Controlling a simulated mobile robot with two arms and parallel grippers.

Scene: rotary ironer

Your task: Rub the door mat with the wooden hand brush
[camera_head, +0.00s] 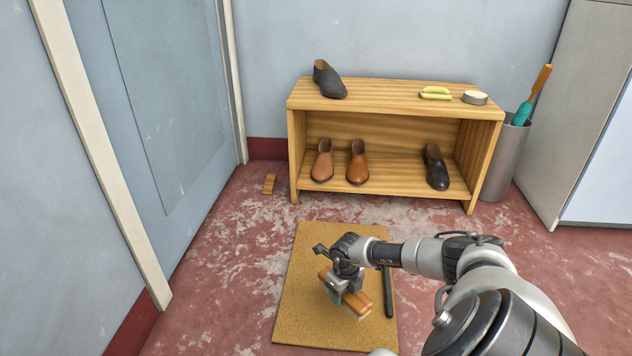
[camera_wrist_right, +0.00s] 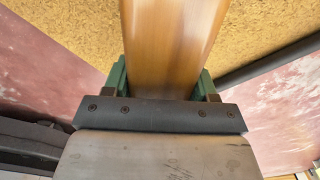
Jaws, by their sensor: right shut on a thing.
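The door mat (camera_head: 300,310), tan and rectangular, lies on the floor in front of the shelf; it also fills the top of the right wrist view (camera_wrist_right: 70,35). My right gripper (camera_head: 343,291) is over the middle of the mat, its green-padded fingers shut on the wooden hand brush (camera_head: 357,305). In the right wrist view the brush's smooth brown wood (camera_wrist_right: 170,45) runs between the two fingers. Pale bristles show faintly under its near end in the head view. I cannot tell whether they touch the mat. My left gripper is not in view.
A dark bar (camera_head: 388,292) runs along the mat's right edge. Behind stands a wooden shelf (camera_head: 380,94) with several shoes, a yellow-green item (camera_head: 435,94) and a round tin (camera_head: 475,98). A grey bin (camera_head: 502,165) stands right. A small wooden piece (camera_head: 269,184) lies near the door.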

